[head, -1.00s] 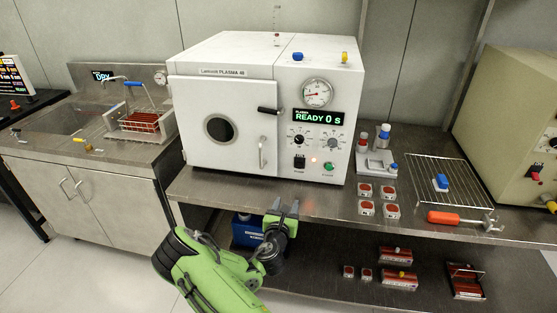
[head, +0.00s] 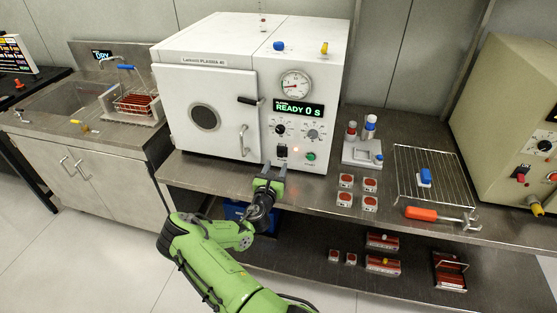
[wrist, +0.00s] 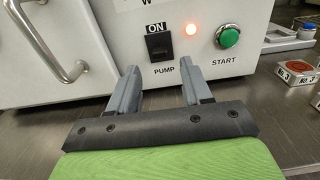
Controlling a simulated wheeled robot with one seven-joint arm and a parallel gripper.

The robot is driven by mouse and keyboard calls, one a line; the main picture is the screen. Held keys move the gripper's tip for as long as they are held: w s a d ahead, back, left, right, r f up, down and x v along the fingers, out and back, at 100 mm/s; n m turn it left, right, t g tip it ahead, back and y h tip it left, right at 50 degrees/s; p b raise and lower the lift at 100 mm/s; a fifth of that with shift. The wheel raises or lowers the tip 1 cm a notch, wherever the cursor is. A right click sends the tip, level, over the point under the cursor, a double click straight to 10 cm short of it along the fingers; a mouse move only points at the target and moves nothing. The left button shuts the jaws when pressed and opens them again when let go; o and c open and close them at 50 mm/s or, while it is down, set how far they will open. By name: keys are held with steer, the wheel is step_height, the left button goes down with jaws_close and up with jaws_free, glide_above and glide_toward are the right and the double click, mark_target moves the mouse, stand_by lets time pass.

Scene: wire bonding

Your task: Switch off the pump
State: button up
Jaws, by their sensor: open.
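The white plasma machine (head: 225,70) stands on the steel bench with its door shut and its display reading READY 0 s. Its black pump switch (wrist: 159,45) is low on the front panel, between the labels ON and PUMP; it also shows in the head view (head: 282,152). My gripper (wrist: 158,72) is open and empty. Its fingertips are just below and either side of the switch in the wrist view, apparently short of it.
The door handle (wrist: 55,45) is left of the switch. Several small red-topped boxes (head: 345,181) stand right of the machine, with a wire rack (head: 440,165) and an orange-handled tool (head: 421,214) beyond. A blue item (head: 233,210) is on the lower shelf.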

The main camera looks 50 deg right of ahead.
mark_target(281, 154)
steer(key=x, duration=0.5)
steer(key=shift+c, duration=0.5)
